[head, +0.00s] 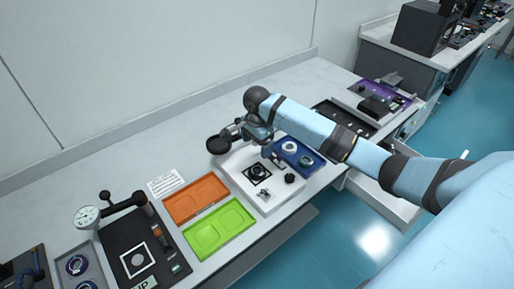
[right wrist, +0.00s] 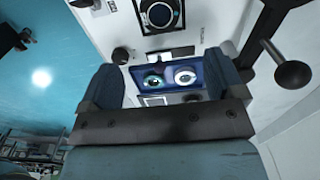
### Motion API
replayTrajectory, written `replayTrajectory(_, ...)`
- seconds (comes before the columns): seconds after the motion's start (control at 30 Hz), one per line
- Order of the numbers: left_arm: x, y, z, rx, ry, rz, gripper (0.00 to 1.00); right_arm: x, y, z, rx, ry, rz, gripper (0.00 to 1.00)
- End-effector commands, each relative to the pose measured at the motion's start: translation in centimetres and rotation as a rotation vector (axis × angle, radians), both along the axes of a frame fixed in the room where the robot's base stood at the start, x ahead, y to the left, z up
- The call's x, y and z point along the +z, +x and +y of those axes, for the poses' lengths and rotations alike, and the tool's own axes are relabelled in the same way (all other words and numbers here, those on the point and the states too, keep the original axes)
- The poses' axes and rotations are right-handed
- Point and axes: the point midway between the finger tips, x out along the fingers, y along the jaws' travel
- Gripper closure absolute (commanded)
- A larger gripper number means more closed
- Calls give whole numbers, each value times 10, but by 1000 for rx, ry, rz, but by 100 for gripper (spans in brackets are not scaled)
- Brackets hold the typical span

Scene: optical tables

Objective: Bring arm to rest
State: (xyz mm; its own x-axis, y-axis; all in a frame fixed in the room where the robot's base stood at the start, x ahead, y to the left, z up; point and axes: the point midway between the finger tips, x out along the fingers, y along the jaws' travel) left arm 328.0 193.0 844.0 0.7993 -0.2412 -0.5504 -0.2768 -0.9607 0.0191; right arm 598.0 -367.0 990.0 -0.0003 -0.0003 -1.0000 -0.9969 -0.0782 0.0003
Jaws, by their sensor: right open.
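My right arm, light blue with dark joints, reaches in from the right in the head view. Its gripper (head: 266,148) hangs over the white fixture plate, near the blue tray (head: 309,168). In the right wrist view the two fingers of the right gripper (right wrist: 163,80) stand wide apart with nothing held between them. The blue tray (right wrist: 205,84) with two ring-shaped parts shows in the gap beyond them. Contact between fingers and tray does not show. My left gripper is not in view.
The white plate (head: 232,164) carries a black square mount, knobs and a black round-headed part (head: 219,144). To its left are an orange tray (head: 196,198), a green tray (head: 219,230) and a dial gauge (head: 87,216). The rear table strip is clear.

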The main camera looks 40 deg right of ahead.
Motion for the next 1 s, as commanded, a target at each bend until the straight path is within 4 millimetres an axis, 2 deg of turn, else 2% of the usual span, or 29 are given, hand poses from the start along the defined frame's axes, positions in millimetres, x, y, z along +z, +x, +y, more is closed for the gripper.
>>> replayTrajectory(0.43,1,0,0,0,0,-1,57,-1,-1,1,4,0,0,12)
replayTrajectory(0.57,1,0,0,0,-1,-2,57,-14,-15,17,96,11,-8,12)
replayTrajectory(0.67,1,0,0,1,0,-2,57,-33,-43,44,275,28,-30,12)
replayTrajectory(0.8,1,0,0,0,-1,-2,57,-55,-99,88,605,50,-97,12)
replayTrajectory(0.9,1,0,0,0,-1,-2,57,-61,-141,111,825,49,-156,12)
replayTrajectory(1.0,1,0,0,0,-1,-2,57,-61,-182,125,1021,29,-212,12)
